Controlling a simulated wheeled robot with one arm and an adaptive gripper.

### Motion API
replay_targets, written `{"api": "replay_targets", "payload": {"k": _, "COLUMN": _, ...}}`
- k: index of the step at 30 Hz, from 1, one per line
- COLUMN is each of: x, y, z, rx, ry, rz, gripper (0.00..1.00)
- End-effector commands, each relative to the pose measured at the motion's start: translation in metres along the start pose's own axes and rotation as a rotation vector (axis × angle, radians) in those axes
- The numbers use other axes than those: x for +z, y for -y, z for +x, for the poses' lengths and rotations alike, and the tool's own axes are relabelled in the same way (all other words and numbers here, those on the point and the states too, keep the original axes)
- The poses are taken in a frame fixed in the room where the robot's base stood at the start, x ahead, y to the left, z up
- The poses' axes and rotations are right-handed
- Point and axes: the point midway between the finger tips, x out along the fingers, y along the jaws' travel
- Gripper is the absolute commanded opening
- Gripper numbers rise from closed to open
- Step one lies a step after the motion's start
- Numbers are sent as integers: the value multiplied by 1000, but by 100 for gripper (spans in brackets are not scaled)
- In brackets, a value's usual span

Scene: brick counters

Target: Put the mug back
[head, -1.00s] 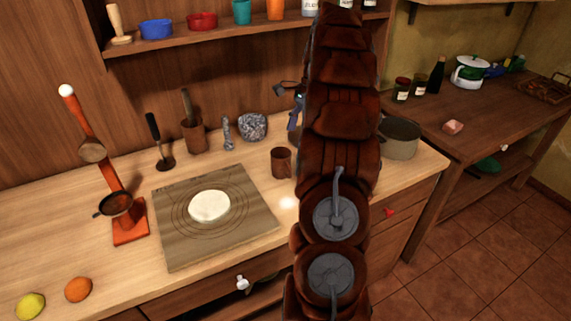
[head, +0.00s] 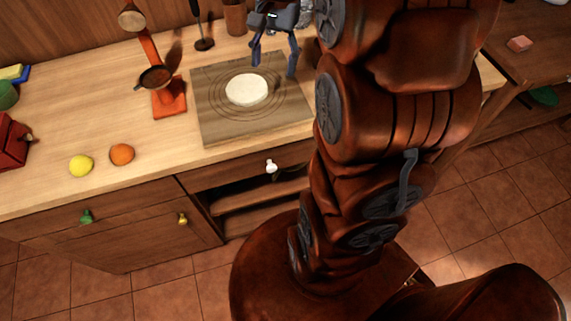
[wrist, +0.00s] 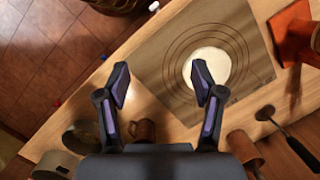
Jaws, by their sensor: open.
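A brown mug (wrist: 143,130) stands on the wooden counter in the wrist view, low in the picture between the bases of my fingers and partly hidden by the gripper body. I cannot see it in the head view, where my arm covers much of the right side. My gripper (wrist: 160,85) is open and empty, with its fingers pointing over the counter edge of the pastry board. In the head view my gripper (head: 274,66) is over the board's back right part. Nothing is between the fingertips.
The pastry board (head: 212,122) carries a round of dough (head: 246,89). An orange stand (head: 170,103) with a strainer is left of it. A grey pot (wrist: 85,135) stands near the mug. A lemon (head: 81,165) and an orange (head: 122,154) lie at front left.

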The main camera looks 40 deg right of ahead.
Motion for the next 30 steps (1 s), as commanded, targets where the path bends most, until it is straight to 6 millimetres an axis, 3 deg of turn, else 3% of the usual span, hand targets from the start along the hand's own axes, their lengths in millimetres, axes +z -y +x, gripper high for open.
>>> {"api": "replay_targets", "payload": {"k": 1, "x": 21, "y": -1, "z": 5, "rx": 16, "ry": -4, "rz": -68, "gripper": 67}}
{"api": "replay_targets", "payload": {"k": 6, "x": 75, "y": -12, "z": 24, "rx": 61, "ry": -20, "rz": -290, "gripper": 67}}
{"api": "replay_targets", "payload": {"k": 15, "x": 155, "y": -56, "z": 66, "rx": 146, "ry": -32, "rz": -682, "gripper": 67}}
{"api": "replay_targets", "payload": {"k": 21, "x": 184, "y": -85, "z": 89, "rx": 186, "ry": -37, "rz": -881, "gripper": 67}}
{"api": "replay_targets", "payload": {"k": 30, "x": 194, "y": -99, "z": 100, "rx": 204, "ry": -37, "rz": -964, "gripper": 67}}
